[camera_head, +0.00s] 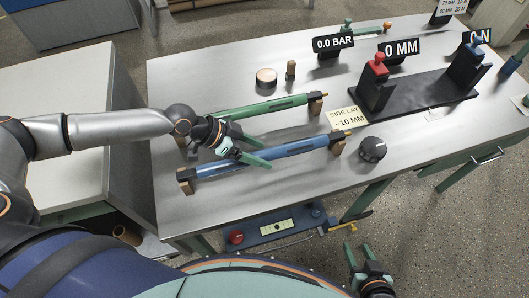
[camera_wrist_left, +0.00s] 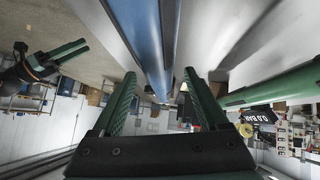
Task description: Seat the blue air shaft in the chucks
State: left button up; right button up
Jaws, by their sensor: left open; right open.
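The blue air shaft (camera_head: 300,147) lies across two wooden rests on the table, with a brass tip at its right end. My left gripper (camera_head: 266,154) is open over the middle of the shaft and hides part of it. In the left wrist view the blue shaft (camera_wrist_left: 148,45) runs lengthwise in line with the gap between the open fingers (camera_wrist_left: 160,90); I cannot tell whether it is between them. The chucks, one red-topped (camera_head: 376,88) and one blue-topped (camera_head: 466,68), stand on a black base. My right gripper (camera_head: 359,246) is open and empty beyond the table's front edge.
A green shaft (camera_head: 262,107) lies just behind the blue one. A "SIDE LAY" card (camera_head: 345,119) and a black knob (camera_head: 373,149) sit right of the shafts. The table's left back is clear.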

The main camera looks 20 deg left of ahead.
pick_arm(q)
jog(key=shift+d+f, duration=0.15)
jog(key=shift+f, duration=0.1)
jog(key=shift+c, duration=0.4)
grip_shut()
dwell(0.8)
jog(key=shift+w+r, duration=0.15)
